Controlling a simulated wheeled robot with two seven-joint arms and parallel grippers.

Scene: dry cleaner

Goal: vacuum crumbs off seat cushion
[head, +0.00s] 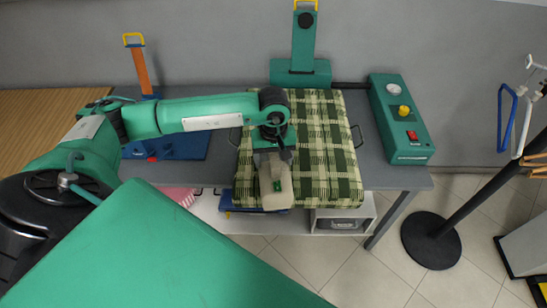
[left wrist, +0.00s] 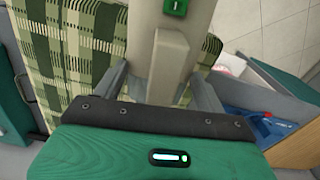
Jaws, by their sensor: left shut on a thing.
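The seat cushion (head: 325,150) has a green and cream plaid cover and lies flat on the grey table. It also shows in the left wrist view (left wrist: 70,45). My left gripper (head: 272,150) is over the cushion's left front part, shut on the handle of a beige handheld vacuum (head: 276,190) with a green switch. The vacuum also shows between the fingers in the left wrist view (left wrist: 170,60). I cannot tell whether its nozzle touches the cushion. No crumbs can be made out. My right gripper is not in view.
A green control box (head: 402,118) stands right of the cushion, and a green upright device (head: 303,60) behind it. A blue base (head: 180,146) lies to the left. A black stand (head: 432,240) is on the floor at right.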

